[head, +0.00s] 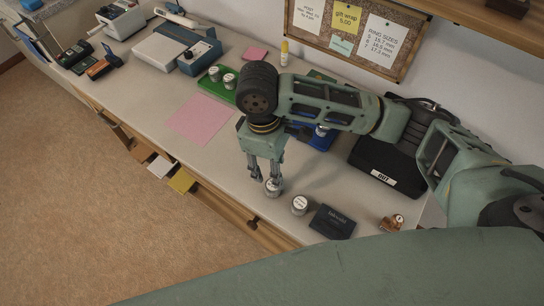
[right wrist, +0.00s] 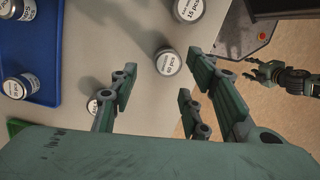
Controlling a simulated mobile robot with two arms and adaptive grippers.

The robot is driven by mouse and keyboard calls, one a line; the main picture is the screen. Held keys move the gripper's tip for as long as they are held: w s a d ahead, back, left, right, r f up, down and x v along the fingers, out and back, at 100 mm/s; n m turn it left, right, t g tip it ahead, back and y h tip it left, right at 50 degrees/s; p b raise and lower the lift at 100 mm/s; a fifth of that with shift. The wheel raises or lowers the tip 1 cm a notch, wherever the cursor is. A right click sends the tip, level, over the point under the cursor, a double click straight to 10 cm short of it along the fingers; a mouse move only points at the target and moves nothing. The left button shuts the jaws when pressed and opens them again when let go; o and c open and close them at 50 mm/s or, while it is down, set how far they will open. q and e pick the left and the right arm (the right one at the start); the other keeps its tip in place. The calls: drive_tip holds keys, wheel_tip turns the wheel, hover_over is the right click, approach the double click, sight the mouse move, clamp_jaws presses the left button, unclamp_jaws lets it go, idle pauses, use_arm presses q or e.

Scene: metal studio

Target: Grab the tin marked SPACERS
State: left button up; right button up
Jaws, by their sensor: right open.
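Several small silver tins with white labels are in view; I cannot read SPACERS on any of them. In the head view my right gripper (head: 265,179) points down at the bench, open, with one tin (head: 274,188) at its fingertips. Another tin (head: 299,205) stands just right of it. In the right wrist view the open fingers (right wrist: 155,92) have nothing gripped between them. A tin marked with a piece count (right wrist: 167,62) stands beyond the fingers, and another (right wrist: 188,8) is at the top edge.
A blue tray (right wrist: 52,50) holds several tins. A green tray (head: 214,93) holds two tins. A pink sheet (head: 200,118) lies flat. My left gripper (right wrist: 258,72) shows over the floor.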

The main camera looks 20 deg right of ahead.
sight(273, 188)
drive_tip(key=shift+w+d+f, duration=0.1)
drive_tip(key=shift+w+f, duration=0.05)
drive_tip(key=shift+w, duration=0.2)
drive_tip(key=shift+s+f, duration=0.1)
drive_tip(key=shift+f, duration=0.15)
drive_tip(key=f, duration=0.1)
drive_tip(key=s+f, duration=0.1)
drive_tip(key=f, duration=0.2)
drive_tip(key=shift+s+a+p, duration=0.15)
drive_tip(key=shift+a+p, duration=0.1)
drive_tip(key=shift+p, duration=0.1)
wheel_tip(273, 188, down, 2)
drive_tip(key=shift+d+f, duration=0.1)
drive_tip(key=shift+f, duration=0.15)
drive_tip(key=shift+c, duration=1.4)
drive_tip(key=c, duration=0.6)
drive_tip(key=shift+c, duration=1)
use_arm(q)
drive_tip(key=shift+s+a+r, duration=0.15)
drive_tip(key=shift+s+r, duration=0.15)
drive_tip(key=shift+s, duration=0.35)
